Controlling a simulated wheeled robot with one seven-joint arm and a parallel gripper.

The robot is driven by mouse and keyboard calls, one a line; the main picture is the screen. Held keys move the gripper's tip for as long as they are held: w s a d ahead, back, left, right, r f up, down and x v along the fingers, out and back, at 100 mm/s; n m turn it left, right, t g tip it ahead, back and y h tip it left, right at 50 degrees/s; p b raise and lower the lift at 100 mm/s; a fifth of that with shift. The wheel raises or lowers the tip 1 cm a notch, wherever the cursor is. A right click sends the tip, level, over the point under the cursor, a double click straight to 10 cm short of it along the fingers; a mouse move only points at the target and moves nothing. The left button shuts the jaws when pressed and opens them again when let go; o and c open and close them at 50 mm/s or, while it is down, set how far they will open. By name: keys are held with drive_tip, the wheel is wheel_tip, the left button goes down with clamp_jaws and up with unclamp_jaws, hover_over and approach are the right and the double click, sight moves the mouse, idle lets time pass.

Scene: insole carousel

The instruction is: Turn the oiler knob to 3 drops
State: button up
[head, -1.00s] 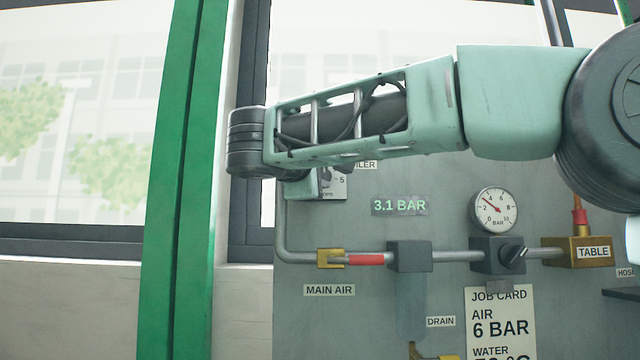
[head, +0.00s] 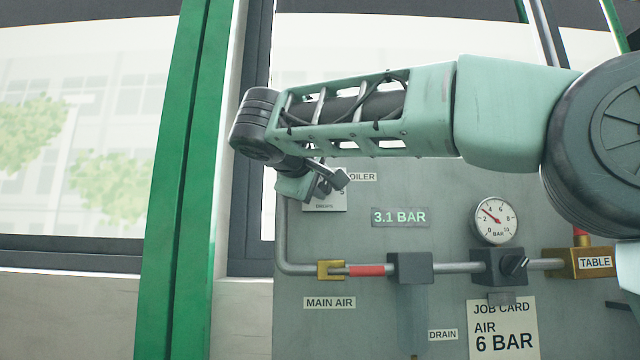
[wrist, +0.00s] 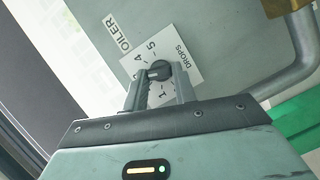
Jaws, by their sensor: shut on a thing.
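The oiler knob (wrist: 158,68) is small, dark and round, on a white dial plate (wrist: 187,62) marked DROPS. The wrist view shows the 5, 4 and 1 on the plate. The middle numbers are covered by the knob and a finger, so I cannot tell which number the knob points at. My gripper (wrist: 160,80) is shut on the knob, with one finger on each side.
A grey panel carries a 3.1 BAR display (head: 400,217), a pressure gauge (head: 495,220), a regulator with a black knob (head: 514,264) and a job card (head: 503,330). A pipe (head: 283,240) bends down close beside the dial. A green post (head: 180,180) stands to the left.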

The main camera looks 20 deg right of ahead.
drive_tip(key=shift+f, duration=0.1)
drive_tip(key=o, duration=1)
drive_tip(key=p+v, duration=0.1)
drive_tip(key=v, duration=1.6)
drive_tip(key=shift+a+p, duration=0.2)
drive_tip(key=shift+p, duration=0.2)
drive_tip(key=shift+s, duration=0.1)
